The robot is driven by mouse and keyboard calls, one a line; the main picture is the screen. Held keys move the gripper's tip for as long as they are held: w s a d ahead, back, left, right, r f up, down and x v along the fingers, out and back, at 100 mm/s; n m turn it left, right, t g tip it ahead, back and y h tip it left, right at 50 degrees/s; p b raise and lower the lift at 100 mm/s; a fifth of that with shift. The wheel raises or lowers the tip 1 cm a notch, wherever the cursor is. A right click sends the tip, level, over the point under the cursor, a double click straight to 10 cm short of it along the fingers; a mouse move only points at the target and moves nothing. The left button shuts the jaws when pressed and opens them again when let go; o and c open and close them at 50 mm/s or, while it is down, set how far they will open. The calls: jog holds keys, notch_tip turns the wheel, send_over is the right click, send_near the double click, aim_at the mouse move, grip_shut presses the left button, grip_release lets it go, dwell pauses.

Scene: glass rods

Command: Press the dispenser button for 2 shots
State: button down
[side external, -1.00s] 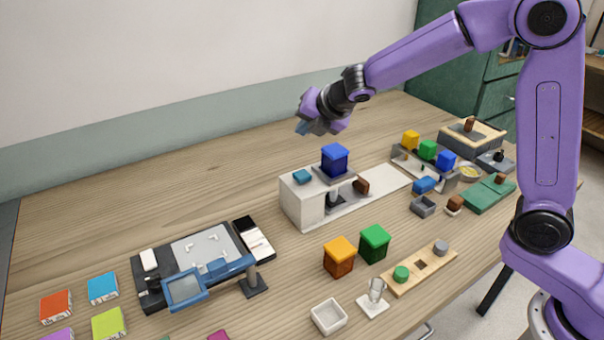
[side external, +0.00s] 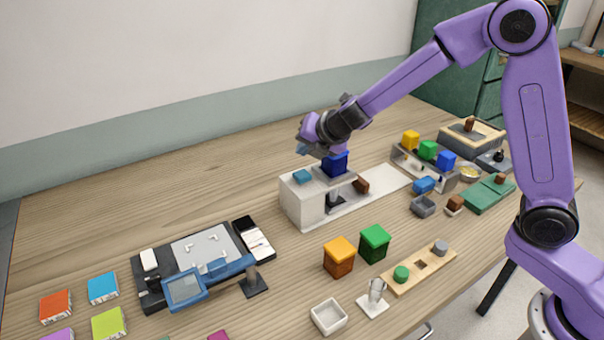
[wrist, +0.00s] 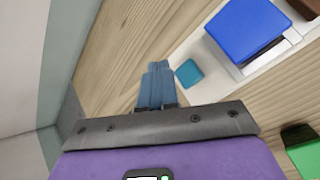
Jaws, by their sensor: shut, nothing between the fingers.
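The white dispenser (side external: 303,205) stands mid-table with a teal button (side external: 302,176) on its top left. The button also shows in the wrist view (wrist: 188,73), just right of my fingertips. A blue container (side external: 335,166) sits on the dispenser's grey plate, partly hidden by my gripper in the side view. My gripper (side external: 316,151) is shut and empty, above the dispenser, with its tips apart from the button. In the wrist view its blue fingers (wrist: 156,82) are together.
Orange (side external: 339,258) and green (side external: 374,244) containers stand in front of the dispenser. A rack with coloured blocks (side external: 428,150) is to the right. The table behind and left is clear.

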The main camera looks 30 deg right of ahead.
aim_at(305, 175)
jog(key=shift+f, duration=1.75)
jog(key=shift+f, duration=0.2)
dwell(0.7)
jog(key=shift+f, duration=0.25)
jog(key=shift+f, duration=0.7)
dwell(1.2)
jog(key=shift+r, duration=1.1)
jog(key=shift+r, duration=2.55)
